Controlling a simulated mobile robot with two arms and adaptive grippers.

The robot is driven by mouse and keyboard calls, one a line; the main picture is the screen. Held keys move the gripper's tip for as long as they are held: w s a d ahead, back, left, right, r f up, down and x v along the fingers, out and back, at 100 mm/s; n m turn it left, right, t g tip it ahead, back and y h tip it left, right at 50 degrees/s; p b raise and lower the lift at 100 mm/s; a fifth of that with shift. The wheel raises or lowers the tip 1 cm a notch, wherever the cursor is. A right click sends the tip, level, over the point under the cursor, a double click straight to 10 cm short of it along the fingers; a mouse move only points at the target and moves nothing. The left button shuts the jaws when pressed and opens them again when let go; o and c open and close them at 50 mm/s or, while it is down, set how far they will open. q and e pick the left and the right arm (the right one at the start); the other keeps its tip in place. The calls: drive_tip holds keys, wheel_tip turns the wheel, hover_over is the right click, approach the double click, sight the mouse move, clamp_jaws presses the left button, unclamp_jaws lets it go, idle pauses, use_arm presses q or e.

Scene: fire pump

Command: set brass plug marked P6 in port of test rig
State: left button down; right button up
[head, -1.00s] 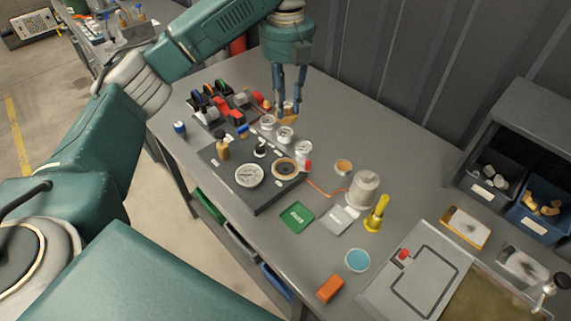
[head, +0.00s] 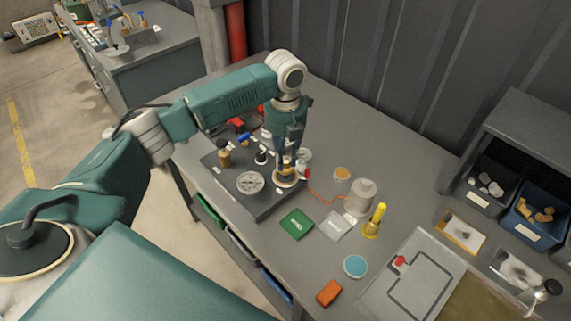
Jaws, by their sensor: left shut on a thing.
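The test rig (head: 262,208) is a dark grey block on the bench with a round white gauge (head: 250,182) on top. Its pale-ringed port (head: 287,181) is at the right end. My left gripper (head: 287,165) points down right over this port. It is shut on the small brass plug (head: 288,172), which shows between the fingertips at the port. The fingers and plug hide most of the opening, so I cannot tell how deep the plug sits. The P6 mark is too small to read. My right gripper is not in view.
A brass-coloured fitting (head: 224,156) with a dark top stands on the rig's left. A green card (head: 297,224), a grey cylinder (head: 360,197), a yellow tool (head: 375,221) and an orange block (head: 329,293) lie to the right. Bins (head: 533,217) stand at the far right.

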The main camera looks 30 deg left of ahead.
sight(285, 167)
use_arm(q)
wheel_tip(285, 167, down, 4)
drive_tip(key=shift+r+p, duration=0.25)
drive_tip(key=shift+p, duration=0.2)
drive_tip(key=shift+f, duration=0.15)
drive_tip(key=shift+f, duration=0.15)
drive_tip(key=c, duration=1.5)
unclamp_jaws()
wheel_tip(285, 167, up, 11)
drive_tip(key=b, duration=0.3)
drive_tip(key=shift+r+b, duration=0.2)
drive_tip(key=shift+b, duration=0.15)
drive_tip(key=shift+r, duration=0.5)
